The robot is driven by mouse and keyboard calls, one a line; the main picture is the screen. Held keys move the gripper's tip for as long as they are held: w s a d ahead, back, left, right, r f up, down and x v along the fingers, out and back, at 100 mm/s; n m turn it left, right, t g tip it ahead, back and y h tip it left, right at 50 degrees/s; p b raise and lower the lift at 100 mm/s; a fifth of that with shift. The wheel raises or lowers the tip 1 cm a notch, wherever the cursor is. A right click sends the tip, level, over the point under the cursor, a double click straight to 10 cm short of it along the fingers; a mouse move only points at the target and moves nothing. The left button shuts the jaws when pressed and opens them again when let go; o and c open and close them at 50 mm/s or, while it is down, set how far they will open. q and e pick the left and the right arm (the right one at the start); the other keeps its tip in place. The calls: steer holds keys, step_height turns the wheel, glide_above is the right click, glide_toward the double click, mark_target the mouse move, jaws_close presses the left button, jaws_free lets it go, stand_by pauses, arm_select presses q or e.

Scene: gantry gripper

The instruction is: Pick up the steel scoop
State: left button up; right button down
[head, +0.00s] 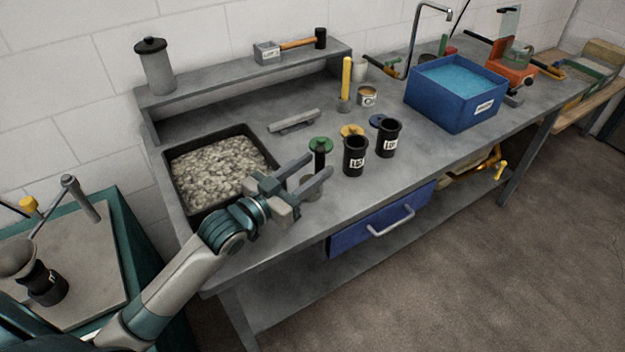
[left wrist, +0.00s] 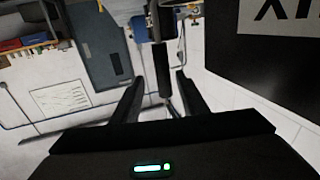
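A black upright handle (head: 319,159) stands at the bench's front edge, just in front of a green disc. In the left wrist view, a dark handle (left wrist: 161,75) stands between the two open fingers (left wrist: 160,98), with gaps on both sides. My right gripper is not in view.
A black tray of gravel (head: 176,158) lies left of my gripper. Two labelled black cylinders (head: 354,157) stand to the right. A blue bin (head: 440,108) is farther right. A blue drawer (head: 350,240) hangs under the bench. A grey bar (head: 294,121) lies behind.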

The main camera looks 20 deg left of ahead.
mark_target(317, 162)
arm_select(q)
steer(key=shift+x, duration=1.1)
steer(key=shift+w+r+p, duration=0.1)
steer(key=shift+w+p, duration=0.4)
steer(key=shift+p, duration=0.05)
steer(key=p+x, duration=0.1)
steer(key=x, duration=0.3)
steer(key=shift+w+p, duration=0.15)
steer(key=shift+p, duration=0.2)
steer(key=shift+c, duration=0.2)
jaws_close()
